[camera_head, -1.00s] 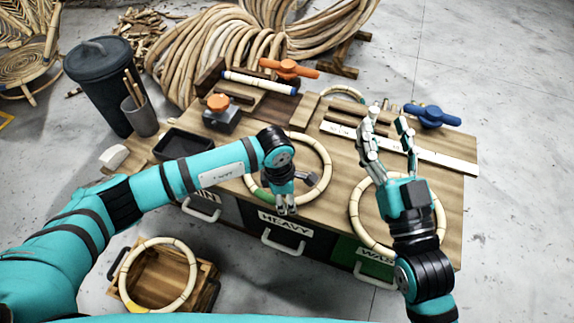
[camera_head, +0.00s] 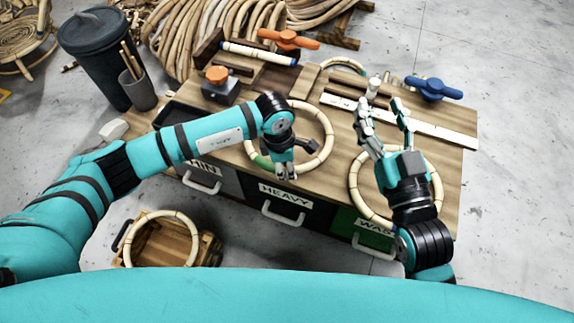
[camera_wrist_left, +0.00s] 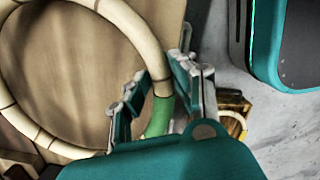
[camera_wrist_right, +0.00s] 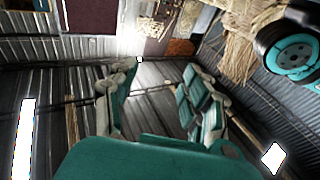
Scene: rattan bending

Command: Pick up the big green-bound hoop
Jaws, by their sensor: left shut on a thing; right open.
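The big hoop of pale cane (camera_head: 328,135) with a green binding (camera_head: 262,161) lies flat on the wooden bench top, at its front middle. My left gripper (camera_head: 286,174) reaches down over the hoop's front rim and is shut on it. In the left wrist view, the fingers (camera_wrist_left: 155,95) sit on either side of the rim at the green binding (camera_wrist_left: 158,118). The hoop appears to rest on the bench. My right gripper (camera_head: 382,115) is open and empty, fingers pointing up, above the bench's right side. The right wrist view shows nothing between its fingers (camera_wrist_right: 160,85).
Another hoop (camera_head: 354,180) lies under my right gripper; more lie at the bench back (camera_head: 345,63) and on a crate (camera_head: 193,245). A dark tray (camera_head: 180,115), an orange-knobbed block (camera_head: 219,88), a white ruler (camera_head: 440,133) and a blue clamp (camera_head: 434,88) are on the bench.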

